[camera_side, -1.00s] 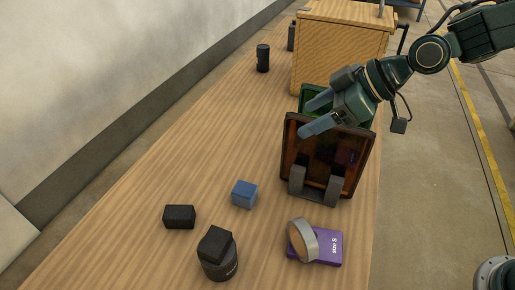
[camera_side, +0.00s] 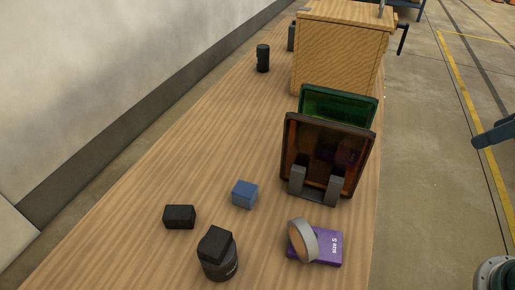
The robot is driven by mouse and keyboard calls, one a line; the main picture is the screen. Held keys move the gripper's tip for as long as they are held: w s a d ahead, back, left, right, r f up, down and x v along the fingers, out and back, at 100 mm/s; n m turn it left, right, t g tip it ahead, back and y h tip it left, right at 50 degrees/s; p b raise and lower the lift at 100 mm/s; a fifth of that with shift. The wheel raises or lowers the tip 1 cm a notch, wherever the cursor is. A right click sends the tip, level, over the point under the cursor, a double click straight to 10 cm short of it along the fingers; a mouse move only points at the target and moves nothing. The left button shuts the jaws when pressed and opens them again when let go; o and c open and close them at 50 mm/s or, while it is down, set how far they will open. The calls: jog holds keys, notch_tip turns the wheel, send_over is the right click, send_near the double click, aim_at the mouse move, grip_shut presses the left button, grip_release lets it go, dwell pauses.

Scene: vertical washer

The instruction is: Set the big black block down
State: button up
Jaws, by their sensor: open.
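A black block (camera_side: 179,216) lies flat on the wooden table at the front left. Another black block (camera_side: 215,242) rests tilted on top of a dark round can (camera_side: 219,266). The two blocks look close in size, so I cannot tell which is the big one. My gripper (camera_side: 480,140) shows only as blue-grey finger parts at the right edge, out over the floor. It is open, far from both blocks, with nothing seen in it; the rest of it is outside the picture.
A blue cube (camera_side: 244,194) sits right of the flat block. A grey ring (camera_side: 302,240) leans on a purple box (camera_side: 328,248). An amber panel (camera_side: 325,150) and a green panel (camera_side: 338,103) stand upright before a wooden cabinet (camera_side: 340,50). The table's left-middle is clear.

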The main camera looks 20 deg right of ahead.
jog(key=shift+s+d+f+m+h, duration=0.15)
jog(key=shift+s+d+m, duration=0.2)
jog(key=shift+s, duration=0.4)
jog(key=shift+s+d+f+m+h, duration=0.15)
jog(key=shift+s+d+m, duration=0.15)
jog(key=shift+s, duration=0.4)
